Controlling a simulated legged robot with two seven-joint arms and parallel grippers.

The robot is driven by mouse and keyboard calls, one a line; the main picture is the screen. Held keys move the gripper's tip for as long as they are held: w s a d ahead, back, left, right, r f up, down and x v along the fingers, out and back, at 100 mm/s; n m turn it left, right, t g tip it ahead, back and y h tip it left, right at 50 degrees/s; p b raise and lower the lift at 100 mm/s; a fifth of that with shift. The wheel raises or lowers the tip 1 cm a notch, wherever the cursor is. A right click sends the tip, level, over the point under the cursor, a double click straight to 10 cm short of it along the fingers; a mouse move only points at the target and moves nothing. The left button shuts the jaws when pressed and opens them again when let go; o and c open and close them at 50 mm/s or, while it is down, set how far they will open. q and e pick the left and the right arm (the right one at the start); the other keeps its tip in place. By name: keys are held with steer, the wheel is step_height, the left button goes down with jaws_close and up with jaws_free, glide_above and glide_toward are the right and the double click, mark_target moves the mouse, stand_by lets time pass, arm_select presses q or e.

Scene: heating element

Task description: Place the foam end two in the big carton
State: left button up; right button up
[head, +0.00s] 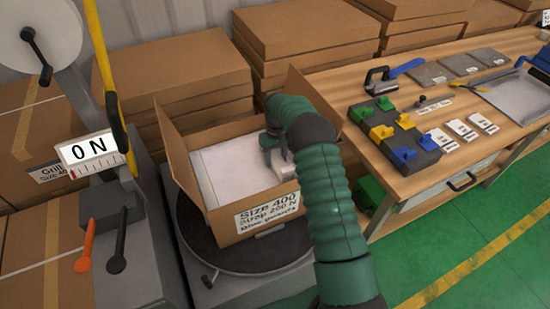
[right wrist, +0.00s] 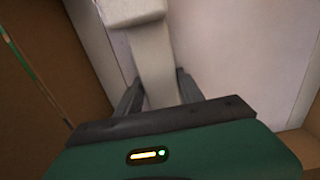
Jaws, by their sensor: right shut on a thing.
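The big carton (head: 267,220) is open and stands on a dark round turntable, with its flaps up. Its label reads "Size 400". A large flat white piece (head: 225,168) lies inside it. My right gripper (head: 272,156) reaches into the right part of the carton from above. It is shut on a pale foam end (right wrist: 158,65), which shows between its two fingers in the right wrist view. In the head view my arm and gripper hide most of the foam. I cannot tell whether the foam touches the carton's floor. My left gripper is not in view.
A wooden workbench (head: 420,190) on the right carries a green, yellow and blue fixture (head: 393,132), white labelled blocks (head: 465,130) and grey plates. A strapping machine with a "0 N" display (head: 90,149) stands left. Flat carton stacks (head: 185,75) fill the back.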

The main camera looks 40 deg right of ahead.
mark_target(278, 157)
steer(key=shift+s+d, duration=0.1)
steer(key=shift+d, duration=0.35)
steer(key=o, duration=1.3)
steer(key=shift+s+d+f, duration=0.1)
steer(key=shift+s+d, duration=0.05)
steer(key=shift+d, duration=0.1)
steer(key=shift+o, duration=0.2)
steer(key=shift+a+r, duration=0.25)
steer(key=shift+a, duration=0.4)
step_height(278, 157, up, 12)
steer(key=a, duration=0.2)
steer(key=s+a+n+t, duration=0.1)
steer(key=s+a, duration=0.1)
steer(key=a, duration=0.6)
steer(key=s+a+n, duration=0.1)
steer(key=s+a, duration=0.2)
steer(key=a, duration=0.4)
steer(key=s+a+f, duration=0.1)
steer(key=s+a, duration=0.4)
steer(key=s, duration=0.2)
steer(key=s+a+n+t, duration=0.1)
steer(key=s+a, duration=0.4)
steer(key=s, duration=0.3)
steer(key=shift+a+f+t+p, duration=0.25)
steer(key=shift+f+t+p, duration=0.05)
steer(key=shift+f, duration=0.05)
